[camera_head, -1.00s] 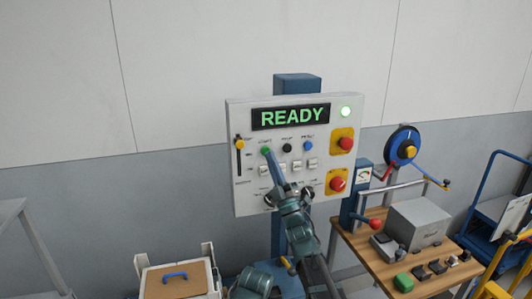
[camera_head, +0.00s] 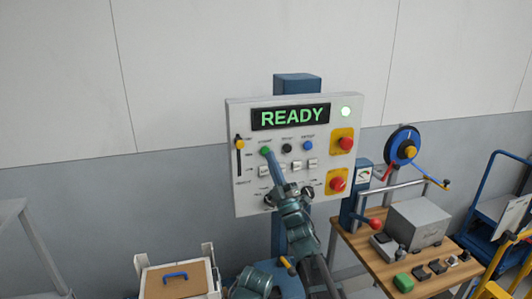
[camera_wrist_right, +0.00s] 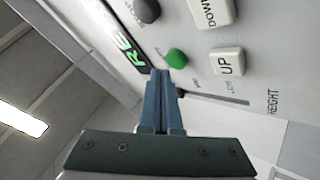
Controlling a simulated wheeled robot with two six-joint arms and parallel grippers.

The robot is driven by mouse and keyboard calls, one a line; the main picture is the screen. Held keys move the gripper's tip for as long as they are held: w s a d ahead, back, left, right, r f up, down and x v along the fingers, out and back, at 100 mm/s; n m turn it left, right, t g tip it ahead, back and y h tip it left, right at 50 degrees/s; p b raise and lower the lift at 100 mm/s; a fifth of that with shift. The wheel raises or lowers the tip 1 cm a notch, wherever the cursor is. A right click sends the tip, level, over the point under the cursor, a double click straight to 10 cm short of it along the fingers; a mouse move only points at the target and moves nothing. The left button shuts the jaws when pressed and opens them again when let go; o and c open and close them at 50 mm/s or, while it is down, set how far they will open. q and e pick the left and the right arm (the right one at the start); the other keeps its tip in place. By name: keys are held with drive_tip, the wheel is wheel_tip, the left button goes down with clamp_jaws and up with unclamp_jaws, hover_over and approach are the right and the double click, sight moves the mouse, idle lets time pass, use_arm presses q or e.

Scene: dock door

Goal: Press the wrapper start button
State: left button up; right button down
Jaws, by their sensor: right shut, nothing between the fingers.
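The green start button (camera_head: 265,150) sits on the white control panel (camera_head: 240,205), below the display (camera_head: 290,116), which reads READY in green. My right gripper (camera_head: 268,154) is shut and empty, its fingertips at the lower right of the green button in the head view. In the right wrist view the green button (camera_wrist_right: 177,57) shows just beyond the tips of my right gripper (camera_wrist_right: 163,72). I cannot tell whether they touch. A black button (camera_head: 287,147) and a blue button (camera_head: 308,146) are in the same row. My left gripper is not in view.
Two red knobs on yellow plates, an upper one (camera_head: 345,143) and a lower one (camera_head: 337,184), are at the panel's right. A yellow-knobbed slider (camera_head: 239,144) is at its left. A wooden bench (camera_head: 378,265) with a metal box (camera_head: 420,224) stands at the right.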

drive_tip(key=shift+w, duration=0.2)
drive_tip(key=shift+w+a, duration=0.15)
drive_tip(key=shift+w, duration=0.1)
drive_tip(key=shift+w+a, duration=0.15)
drive_tip(key=shift+w, duration=0.3)
idle(1.0)
drive_tip(key=shift+s, duration=0.1)
drive_tip(key=shift+s+d, duration=0.3)
drive_tip(key=shift+s, duration=0.5)
